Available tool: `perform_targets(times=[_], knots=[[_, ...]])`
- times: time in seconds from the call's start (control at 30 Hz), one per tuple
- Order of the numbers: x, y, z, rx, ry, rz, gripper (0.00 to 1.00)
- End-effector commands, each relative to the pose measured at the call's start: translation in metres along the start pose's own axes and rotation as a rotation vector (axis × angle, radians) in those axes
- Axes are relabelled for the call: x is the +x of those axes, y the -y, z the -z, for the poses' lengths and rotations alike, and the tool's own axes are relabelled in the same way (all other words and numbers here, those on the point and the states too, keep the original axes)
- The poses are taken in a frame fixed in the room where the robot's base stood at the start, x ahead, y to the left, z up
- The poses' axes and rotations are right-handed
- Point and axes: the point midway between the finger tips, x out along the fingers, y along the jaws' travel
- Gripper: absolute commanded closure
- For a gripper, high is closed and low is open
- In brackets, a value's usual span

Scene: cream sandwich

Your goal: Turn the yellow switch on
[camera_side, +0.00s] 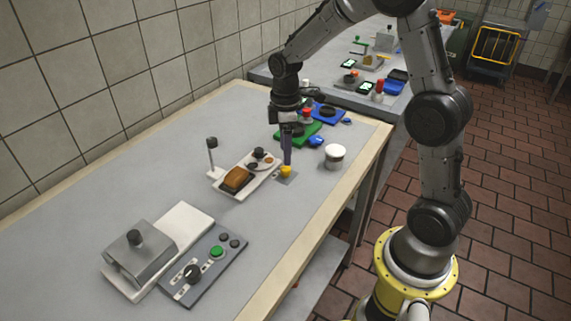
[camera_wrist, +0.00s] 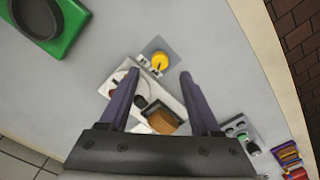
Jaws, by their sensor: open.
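The yellow switch (camera_side: 286,171) is a small round yellow knob on a flat grey plate, near the middle of the table in the side view. In the wrist view the yellow knob (camera_wrist: 160,62) shows just beyond the space between the fingertips. My gripper (camera_side: 287,161) points down close above the knob in the side view; contact cannot be told. In the wrist view my gripper (camera_wrist: 160,75) is open, with two purple fingers apart and nothing between the tips.
A white tray (camera_side: 228,190) with a brown bread-like block (camera_side: 237,180) lies left of the switch. A white round pot (camera_side: 335,156) stands to its right. A green block (camera_side: 297,134) sits behind. A control panel (camera_side: 204,266) and grey press (camera_side: 136,255) stand in front.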

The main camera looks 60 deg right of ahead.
Motion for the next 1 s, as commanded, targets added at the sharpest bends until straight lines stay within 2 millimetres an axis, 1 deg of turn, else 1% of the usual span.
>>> perform_targets(times=[0.03, 0.1, 0.2, 0.3, 0.47, 0.73, 0.87, 0.9, 0.97, 1.0], knots=[[0.011, 0.001, -0.001, 0.000, 0.004, 0.005, 0.36], [0.023, 0.001, -0.001, 0.000, 0.003, 0.004, 0.36], [0.037, 0.001, 0.000, 0.000, 0.003, 0.004, 0.36], [0.047, 0.001, 0.000, 0.000, 0.002, 0.003, 0.36], [0.054, 0.000, 0.000, 0.000, 0.000, 0.000, 0.36], [0.055, 0.000, 0.000, 0.000, 0.000, 0.000, 0.36], [0.055, 0.000, 0.000, 0.000, 0.000, 0.000, 0.59], [0.055, 0.000, 0.000, 0.000, 0.000, 0.000, 0.66], [0.055, 0.000, 0.000, 0.000, 0.000, 0.000, 0.77], [0.054, 0.000, 0.000, 0.000, 0.000, 0.000, 0.84]])
